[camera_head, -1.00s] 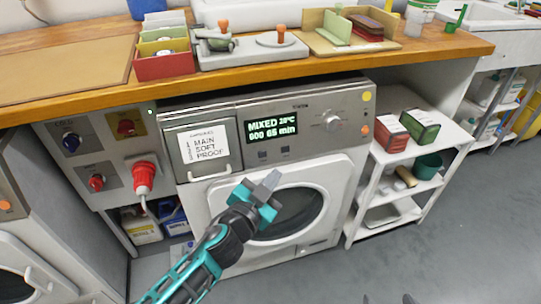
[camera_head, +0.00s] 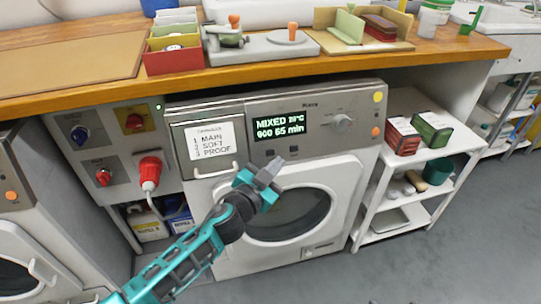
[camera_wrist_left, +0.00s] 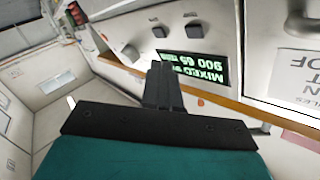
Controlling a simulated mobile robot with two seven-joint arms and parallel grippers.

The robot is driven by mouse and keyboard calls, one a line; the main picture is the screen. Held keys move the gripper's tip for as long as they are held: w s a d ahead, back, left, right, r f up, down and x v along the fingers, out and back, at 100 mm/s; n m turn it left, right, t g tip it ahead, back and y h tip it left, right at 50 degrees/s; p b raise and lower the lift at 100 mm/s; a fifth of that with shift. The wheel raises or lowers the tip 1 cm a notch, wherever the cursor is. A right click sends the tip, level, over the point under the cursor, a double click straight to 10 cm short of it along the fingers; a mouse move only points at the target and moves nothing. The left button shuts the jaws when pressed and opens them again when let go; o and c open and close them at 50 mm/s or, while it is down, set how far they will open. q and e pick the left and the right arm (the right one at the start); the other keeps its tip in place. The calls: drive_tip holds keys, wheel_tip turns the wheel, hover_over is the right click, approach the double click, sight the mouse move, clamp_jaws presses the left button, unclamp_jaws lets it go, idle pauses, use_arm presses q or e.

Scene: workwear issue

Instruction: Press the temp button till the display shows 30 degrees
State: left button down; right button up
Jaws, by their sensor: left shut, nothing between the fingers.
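The washing machine (camera_head: 300,165) has a grey panel with a dark display (camera_head: 280,128) in green letters. It reads MIXED, a temperature that looks like 20°C but is blurred, and 65 min. Two small dark buttons sit below the display, a left button (camera_head: 270,153) and a right button (camera_head: 294,151); their labels are too small to read. My left gripper (camera_head: 273,167) is shut and empty, just in front of and below the buttons. In the left wrist view the display (camera_wrist_left: 195,67) appears upside down beyond the fingers (camera_wrist_left: 163,84). My right gripper is not in view.
A round knob (camera_head: 342,121) and a yellow button (camera_head: 378,97) are on the panel's right. A labelled drawer (camera_head: 208,171) with a handle is at its left. The wooden worktop (camera_head: 120,95) overhangs above. A white shelf unit (camera_head: 430,152) stands right.

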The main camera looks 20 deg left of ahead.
sight(270, 153)
use_arm(q)
drive_tip(key=shift+w+a+f+b, duration=0.2)
drive_tip(key=shift+w+a+f, duration=0.1)
drive_tip(key=shift+w+a, duration=0.3)
drive_tip(key=shift+w+a+f+b, duration=0.25)
drive_tip(key=shift+w+a, duration=0.1)
drive_tip(key=shift+w, duration=0.45)
drive_tip(key=shift+w, duration=0.1)
idle(1.0)
drive_tip(key=shift+w+a+f, duration=0.1)
drive_tip(key=shift+w+a, duration=0.1)
drive_tip(key=shift+w, duration=0.05)
drive_tip(key=shift+w+a+f, duration=0.15)
drive_tip(key=shift+w+a, duration=0.1)
idle(0.7)
drive_tip(key=shift+s+d+r, duration=0.25)
drive_tip(key=shift+s+d, duration=0.2)
drive_tip(key=shift+s, duration=0.15)
drive_tip(key=shift+s, duration=0.1)
